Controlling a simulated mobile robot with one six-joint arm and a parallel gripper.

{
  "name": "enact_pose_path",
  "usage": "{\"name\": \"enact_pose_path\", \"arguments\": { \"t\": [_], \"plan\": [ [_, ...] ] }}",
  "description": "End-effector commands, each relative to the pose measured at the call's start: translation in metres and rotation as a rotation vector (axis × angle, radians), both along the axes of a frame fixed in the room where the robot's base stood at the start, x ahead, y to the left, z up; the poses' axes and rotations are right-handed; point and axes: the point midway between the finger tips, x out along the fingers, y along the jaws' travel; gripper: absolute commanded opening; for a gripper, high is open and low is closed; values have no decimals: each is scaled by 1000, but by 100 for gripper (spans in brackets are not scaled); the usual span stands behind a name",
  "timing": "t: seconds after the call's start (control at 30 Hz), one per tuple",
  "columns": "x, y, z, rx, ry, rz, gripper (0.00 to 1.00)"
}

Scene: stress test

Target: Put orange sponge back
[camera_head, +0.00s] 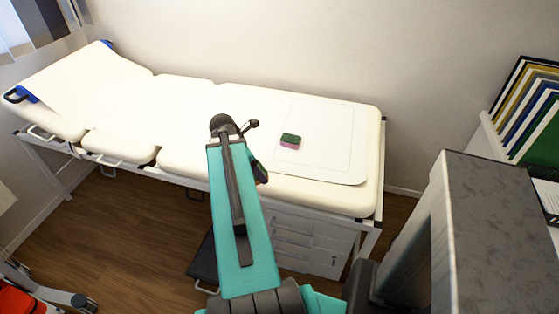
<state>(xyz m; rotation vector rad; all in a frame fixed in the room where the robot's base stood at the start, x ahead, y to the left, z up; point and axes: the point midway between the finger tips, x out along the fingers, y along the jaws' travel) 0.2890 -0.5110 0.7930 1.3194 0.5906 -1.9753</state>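A small sponge (290,141) with a dark green top and a pinkish side lies on a pale flat sheet (330,122) at the right part of the padded couch. I see no plainly orange sponge. A small dark piece with a reddish-orange edge (262,175) shows just right of my teal arm, partly hidden by it; I cannot tell whether it is part of my gripper, something held, or a thing on the couch. My arm reaches up over the couch's front edge, left of the green and pink sponge. My gripper's fingertips cannot be made out.
The cream couch (185,100) runs along the wall, its left end raised. White drawers (310,243) stand under its right end. A grey-topped block (505,200) is near right, with upright folders (535,105) behind it. A red item (18,300) is at lower left. Wooden floor is open at left.

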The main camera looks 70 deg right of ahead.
Motion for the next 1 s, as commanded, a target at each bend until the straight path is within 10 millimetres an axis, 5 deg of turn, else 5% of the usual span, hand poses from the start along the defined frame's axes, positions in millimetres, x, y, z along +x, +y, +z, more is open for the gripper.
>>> {"name": "enact_pose_path", "arguments": {
  "t": [0.37, 1.0],
  "plan": [
    [-1, -9, 0, 0, 0, -2, 44],
    [-14, -90, -7, 1, 1, -3, 44]
  ]
}}
